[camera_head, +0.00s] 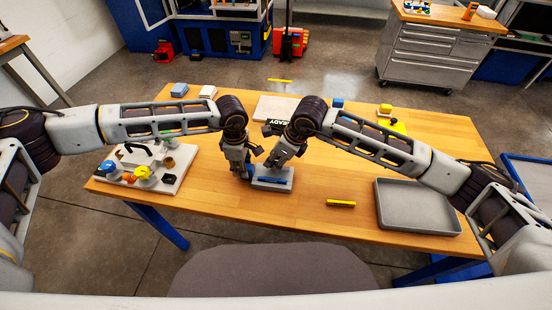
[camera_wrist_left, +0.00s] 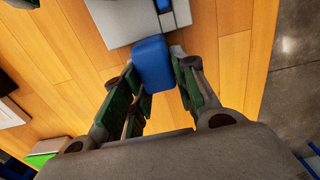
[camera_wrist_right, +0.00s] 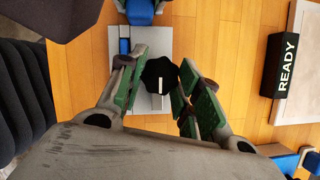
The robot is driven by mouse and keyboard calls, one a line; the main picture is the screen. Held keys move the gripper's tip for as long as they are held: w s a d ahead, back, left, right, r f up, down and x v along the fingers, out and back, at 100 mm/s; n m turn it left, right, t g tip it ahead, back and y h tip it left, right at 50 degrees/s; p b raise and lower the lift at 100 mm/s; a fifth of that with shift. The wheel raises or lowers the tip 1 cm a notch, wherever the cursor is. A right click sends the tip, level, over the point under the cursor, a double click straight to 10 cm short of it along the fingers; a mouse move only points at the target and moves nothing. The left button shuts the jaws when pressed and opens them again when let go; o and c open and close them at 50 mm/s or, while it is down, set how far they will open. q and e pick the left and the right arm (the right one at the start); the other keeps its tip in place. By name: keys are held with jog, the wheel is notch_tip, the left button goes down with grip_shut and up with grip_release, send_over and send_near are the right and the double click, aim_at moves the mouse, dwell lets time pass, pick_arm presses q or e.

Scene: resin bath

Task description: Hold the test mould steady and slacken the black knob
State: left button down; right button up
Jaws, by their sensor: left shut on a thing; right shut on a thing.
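The test mould is a small fixture on a grey plate (camera_head: 268,186), with a blue strip along it in the head view. My left gripper (camera_head: 242,172) stands at its left side; in the left wrist view it is shut on a blue block (camera_wrist_left: 153,62) at the plate's edge. My right gripper (camera_head: 276,163) reaches down over the fixture. In the right wrist view it is shut on the black knob (camera_wrist_right: 159,72), a lobed knob with a white mark that points towards the wrist. The knob is hidden behind my gripper in the head view.
A black READY block (camera_head: 285,122) stands behind on a pale board. A white board (camera_head: 172,184) with several coloured parts lies at the left. A grey tray (camera_head: 417,226) and a yellow bar (camera_head: 341,203) lie at the right. The front middle of the wooden table is clear.

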dwell(0.3)
jog(key=o, duration=1)
jog(key=shift+o, duration=0.2)
jog(key=v, duration=1.2)
pick_arm(q)
jog(key=c, duration=1.1)
grip_release()
jog(key=shift+o, duration=0.2)
jog(key=shift+r, duration=0.15)
